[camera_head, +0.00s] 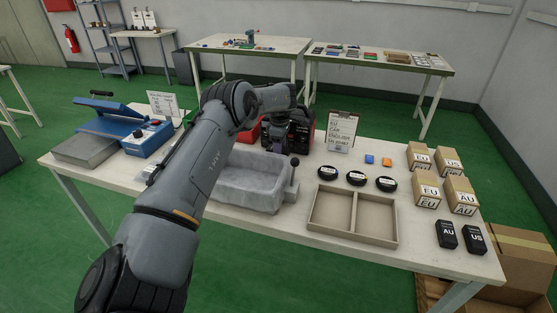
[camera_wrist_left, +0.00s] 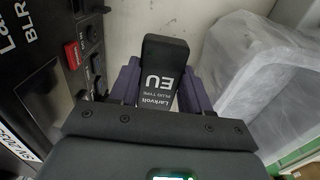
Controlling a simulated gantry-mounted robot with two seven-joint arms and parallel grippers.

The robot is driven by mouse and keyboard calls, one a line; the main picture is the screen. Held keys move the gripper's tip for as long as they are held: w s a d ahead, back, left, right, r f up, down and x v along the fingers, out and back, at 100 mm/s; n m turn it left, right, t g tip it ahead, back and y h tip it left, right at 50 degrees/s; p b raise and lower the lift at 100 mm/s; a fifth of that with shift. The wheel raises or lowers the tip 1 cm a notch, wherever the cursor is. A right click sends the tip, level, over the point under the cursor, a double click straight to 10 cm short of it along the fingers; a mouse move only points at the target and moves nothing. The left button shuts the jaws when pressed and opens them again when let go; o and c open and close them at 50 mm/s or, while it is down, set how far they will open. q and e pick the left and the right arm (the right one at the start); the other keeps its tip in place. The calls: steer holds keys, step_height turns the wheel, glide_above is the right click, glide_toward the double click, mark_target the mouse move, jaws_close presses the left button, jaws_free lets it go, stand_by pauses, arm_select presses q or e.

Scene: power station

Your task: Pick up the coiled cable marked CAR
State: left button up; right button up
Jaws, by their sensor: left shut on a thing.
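Three black coiled cables lie in a row on the worktable, the left coil (camera_head: 327,172), the middle coil (camera_head: 356,178) and the right coil (camera_head: 386,184). Each has a small white label, too small to read, so I cannot tell which is marked CAR. My left gripper (camera_wrist_left: 161,88) is shut on a black block marked EU, PLUG TYPE (camera_wrist_left: 161,65), with a finger on each side. My right gripper is not in view.
The grey tub (camera_head: 245,187) and an empty two-compartment tray (camera_head: 351,235) stand near the coils. A clipboard (camera_head: 341,132) stands behind them. Cardboard boxes (camera_head: 426,192) and black AU and US blocks (camera_head: 446,236) stand at right. A blue machine (camera_head: 140,133) stands at left.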

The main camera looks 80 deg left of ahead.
arm_select(q)
steer(key=shift+s+a+f, duration=0.1)
steer(key=shift+a+f, duration=0.1)
steer(key=shift+f, duration=0.05)
steer(key=shift+f+b, duration=1.05)
steer(key=shift+f, duration=0.85)
steer(key=shift+f, duration=0.1)
steer(key=o, duration=1.3)
